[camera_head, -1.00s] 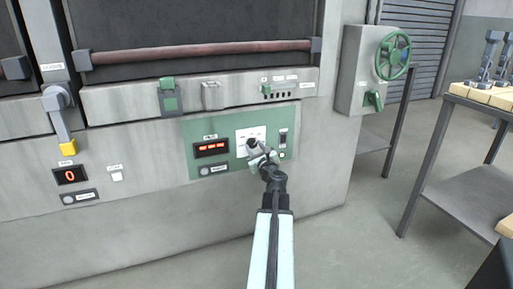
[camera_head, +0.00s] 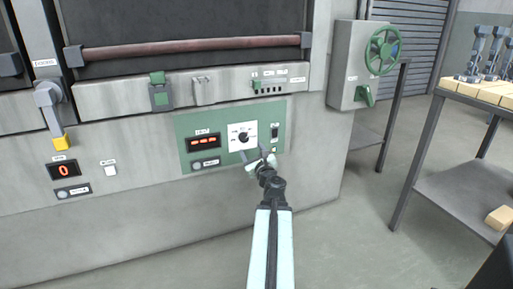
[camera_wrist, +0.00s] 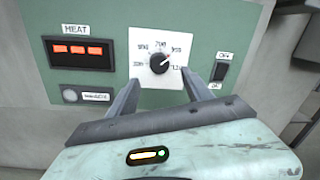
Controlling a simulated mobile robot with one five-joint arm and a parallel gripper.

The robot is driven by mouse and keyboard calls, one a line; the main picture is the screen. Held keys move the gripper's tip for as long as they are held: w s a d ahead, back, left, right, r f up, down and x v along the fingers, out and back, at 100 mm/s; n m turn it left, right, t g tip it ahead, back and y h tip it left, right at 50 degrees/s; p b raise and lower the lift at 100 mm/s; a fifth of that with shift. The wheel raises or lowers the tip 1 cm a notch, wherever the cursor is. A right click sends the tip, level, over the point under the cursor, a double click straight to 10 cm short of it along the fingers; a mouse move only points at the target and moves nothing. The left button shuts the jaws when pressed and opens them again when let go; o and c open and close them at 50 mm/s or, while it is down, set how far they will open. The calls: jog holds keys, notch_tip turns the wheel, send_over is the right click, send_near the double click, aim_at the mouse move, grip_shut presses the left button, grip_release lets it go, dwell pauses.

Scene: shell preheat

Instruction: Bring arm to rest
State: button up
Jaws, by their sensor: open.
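My gripper (camera_head: 260,158) is open and empty, a little in front of the green control panel (camera_head: 185,165). In the wrist view, my gripper's two fingers (camera_wrist: 168,92) stand apart below and either side of a black dial (camera_wrist: 160,63) on a white plate. The dial's red mark points to the upper right. The dial shows clear of my fingers in the head view (camera_head: 243,137). My arm (camera_head: 271,245) reaches forward from the bottom of the head view.
A lit red HEAT display (camera_wrist: 82,50) is left of the dial, and a black switch (camera_wrist: 222,68) is right of it. A grey box with a green handwheel (camera_head: 382,50) and a table with pale blocks (camera_head: 485,90) stand at the right. Open floor lies between.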

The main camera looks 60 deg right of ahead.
jog(key=shift+s+a, duration=0.15)
jog(key=shift+s, duration=0.1)
